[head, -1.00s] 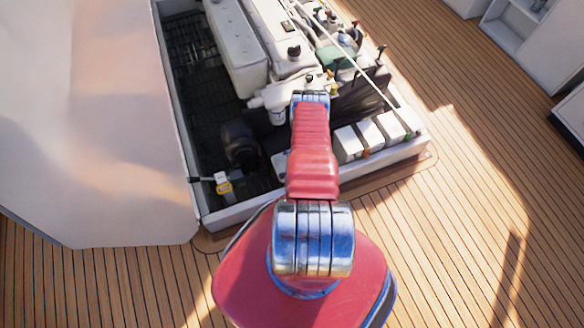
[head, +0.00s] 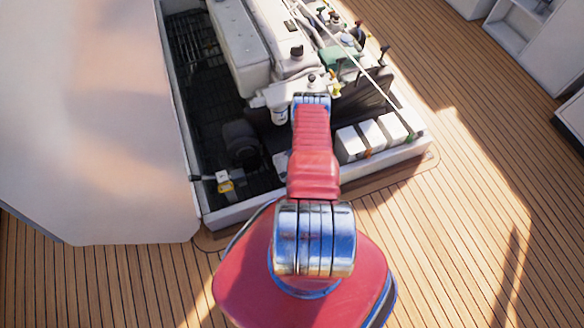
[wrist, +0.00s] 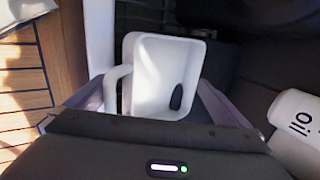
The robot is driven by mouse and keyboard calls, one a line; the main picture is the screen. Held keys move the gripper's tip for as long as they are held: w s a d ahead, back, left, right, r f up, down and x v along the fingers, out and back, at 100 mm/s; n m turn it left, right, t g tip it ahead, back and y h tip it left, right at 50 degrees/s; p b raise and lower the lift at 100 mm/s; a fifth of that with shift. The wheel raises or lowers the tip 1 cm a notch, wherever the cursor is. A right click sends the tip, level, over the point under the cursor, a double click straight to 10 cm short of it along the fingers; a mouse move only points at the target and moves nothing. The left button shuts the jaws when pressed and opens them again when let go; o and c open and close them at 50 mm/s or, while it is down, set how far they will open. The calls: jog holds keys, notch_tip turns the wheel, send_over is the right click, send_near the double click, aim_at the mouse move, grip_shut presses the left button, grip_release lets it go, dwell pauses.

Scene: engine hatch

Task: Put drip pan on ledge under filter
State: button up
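The white drip pan (wrist: 150,60) shows in the wrist view, with a loop handle on its left and a dark oval spot in it. My gripper (wrist: 154,90) has its fingers wide apart, one at each side of the pan; I cannot tell whether they touch it. In the head view, the gripper's fingers are hidden behind my red arm, which reaches over the near end of the hatch. A white filter-like cylinder (head: 279,116) hangs at the engine's near end, left of my arm. The ledge cannot be made out.
The white hatch rim (head: 300,192) surrounds the engine (head: 295,60). Several white boxes (head: 371,134) stand along its right near side. A white oil bottle (wrist: 293,130) lies right of my gripper. A yellow-tagged item (head: 225,185) is at the left rim. Wooden deck (head: 470,220) is clear.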

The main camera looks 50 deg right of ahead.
jog(key=w+d+r+t+h, duration=0.1)
jog(key=w+d+r, duration=0.3)
jog(key=w+d, duration=0.2)
jog(key=shift+d+r+t, duration=0.15)
jog(key=shift+r+t, duration=0.1)
jog(key=shift+t, duration=0.05)
jog(key=s+a+r, duration=0.3)
jog(key=s+a, duration=0.1)
jog(key=s, duration=0.2)
jog(key=s+a+r+g+y, duration=0.1)
jog(key=s+a+r, duration=0.3)
jog(key=s+a, duration=0.1)
jog(key=shift+s+r+g, duration=0.3)
jog(key=shift+s, duration=0.1)
jog(key=shift+a, duration=0.1)
